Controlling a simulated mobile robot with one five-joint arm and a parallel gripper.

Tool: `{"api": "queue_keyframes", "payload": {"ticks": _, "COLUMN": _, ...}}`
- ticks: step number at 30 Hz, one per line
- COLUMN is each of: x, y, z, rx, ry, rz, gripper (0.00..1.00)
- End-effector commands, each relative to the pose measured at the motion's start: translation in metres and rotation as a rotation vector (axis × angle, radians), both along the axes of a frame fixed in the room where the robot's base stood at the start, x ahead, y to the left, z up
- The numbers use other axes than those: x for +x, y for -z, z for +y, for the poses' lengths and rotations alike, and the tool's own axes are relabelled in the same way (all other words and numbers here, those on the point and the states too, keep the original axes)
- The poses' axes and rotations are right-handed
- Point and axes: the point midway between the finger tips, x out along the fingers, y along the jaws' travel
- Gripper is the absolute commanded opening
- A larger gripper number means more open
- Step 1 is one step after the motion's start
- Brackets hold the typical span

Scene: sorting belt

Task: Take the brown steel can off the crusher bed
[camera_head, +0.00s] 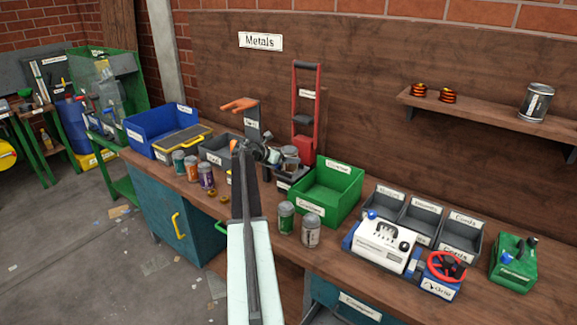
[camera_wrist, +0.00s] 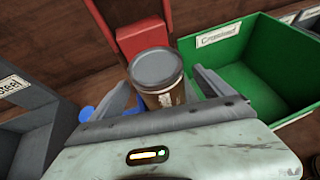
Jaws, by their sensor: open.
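The brown steel can (camera_wrist: 158,80), with a grey lid, stands upright on the crusher bed in the wrist view. It stands in front of the red crusher (camera_wrist: 142,32). My gripper (camera_wrist: 162,84) is open, with one finger on each side of the can. I cannot tell whether either finger touches it. The can's lower part is hidden by my gripper. In the head view the can (camera_head: 290,158) is small and partly hidden, below the tall red crusher frame (camera_head: 303,125), with my gripper (camera_head: 268,153) beside it.
A green bin labelled Crushed (camera_wrist: 265,70) stands close on the right. A grey bin labelled Steel (camera_wrist: 20,95) is on the left. Two cans (camera_head: 311,231) stand at the bench front, several more (camera_head: 193,168) to the left. A blue bin (camera_head: 160,128) stands further left.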

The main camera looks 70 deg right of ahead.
Motion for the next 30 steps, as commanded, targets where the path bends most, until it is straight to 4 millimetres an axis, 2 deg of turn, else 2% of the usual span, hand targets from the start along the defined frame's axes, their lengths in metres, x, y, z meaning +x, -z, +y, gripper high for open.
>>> {"api": "queue_keyframes", "payload": {"ticks": 9, "x": -0.016, "y": 0.018, "z": -0.040, "rx": 0.000, "ry": 0.001, "rz": 0.000, "gripper": 0.91}}
{"api": "queue_keyframes", "payload": {"ticks": 16, "x": -0.019, "y": 0.017, "z": -0.043, "rx": 0.001, "ry": -0.001, "rz": -0.001, "gripper": 0.91}}
{"api": "queue_keyframes", "payload": {"ticks": 17, "x": -0.019, "y": 0.017, "z": -0.043, "rx": 0.001, "ry": -0.001, "rz": -0.001, "gripper": 0.88}}
{"api": "queue_keyframes", "payload": {"ticks": 21, "x": -0.018, "y": 0.017, "z": -0.043, "rx": 0.001, "ry": -0.001, "rz": -0.001, "gripper": 0.49}}
{"api": "queue_keyframes", "payload": {"ticks": 24, "x": -0.018, "y": 0.017, "z": -0.042, "rx": 0.001, "ry": -0.001, "rz": -0.001, "gripper": 0.25}}
{"api": "queue_keyframes", "payload": {"ticks": 30, "x": -0.018, "y": 0.017, "z": -0.042, "rx": 0.001, "ry": -0.002, "rz": -0.001, "gripper": 0.25}}
